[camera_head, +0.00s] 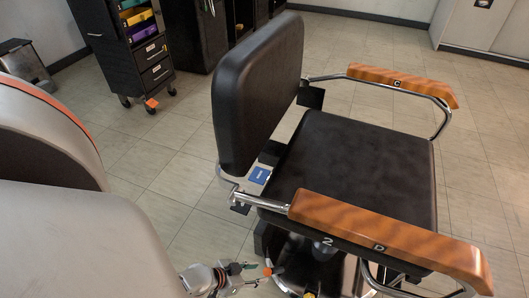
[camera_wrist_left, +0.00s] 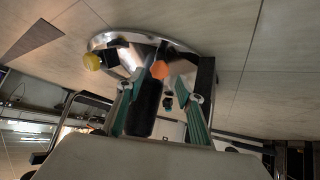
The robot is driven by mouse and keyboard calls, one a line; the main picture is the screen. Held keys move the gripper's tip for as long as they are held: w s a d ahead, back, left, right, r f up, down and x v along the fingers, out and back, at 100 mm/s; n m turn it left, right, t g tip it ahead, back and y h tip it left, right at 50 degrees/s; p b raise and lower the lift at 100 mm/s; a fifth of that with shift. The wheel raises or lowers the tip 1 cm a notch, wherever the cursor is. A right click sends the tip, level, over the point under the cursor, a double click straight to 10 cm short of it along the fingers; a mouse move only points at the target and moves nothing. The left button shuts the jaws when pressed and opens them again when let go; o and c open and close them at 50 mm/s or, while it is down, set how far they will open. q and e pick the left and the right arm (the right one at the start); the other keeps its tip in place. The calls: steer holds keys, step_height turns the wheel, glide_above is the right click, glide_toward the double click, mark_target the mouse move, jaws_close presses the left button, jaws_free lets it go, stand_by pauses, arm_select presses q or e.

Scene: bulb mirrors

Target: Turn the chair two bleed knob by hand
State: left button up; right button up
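Chair two (camera_head: 350,165) has a black seat and back, wooden armrests and a "2" mark below the near armrest. Low beside its base are an orange knob (camera_head: 267,271) and a yellow knob (camera_head: 309,294). In the wrist view the orange knob (camera_wrist_left: 160,70) lies just beyond and between my left fingertips, with gaps visible on both sides. The yellow knob (camera_wrist_left: 92,61) is further left. No readable label shows which is the bleed knob. My left gripper (camera_head: 255,270) is open, close to the orange knob; contact cannot be told. My right gripper is not in view.
The chair's chrome round base (camera_wrist_left: 110,37) and a dark column (camera_wrist_left: 145,105) are close to my left fingers. The wooden armrest (camera_head: 390,236) overhangs the area. A black wheeled cart (camera_head: 135,55) stands at the back left. Tiled floor is clear between cart and chair.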

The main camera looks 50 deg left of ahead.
mark_target(266, 272)
arm_select(q)
steer(key=shift+b+x, duration=0.4)
steer(key=shift+x, duration=1.3)
steer(key=shift+w+f, duration=0.15)
steer(key=shift+f, duration=0.05)
steer(key=c, duration=0.8)
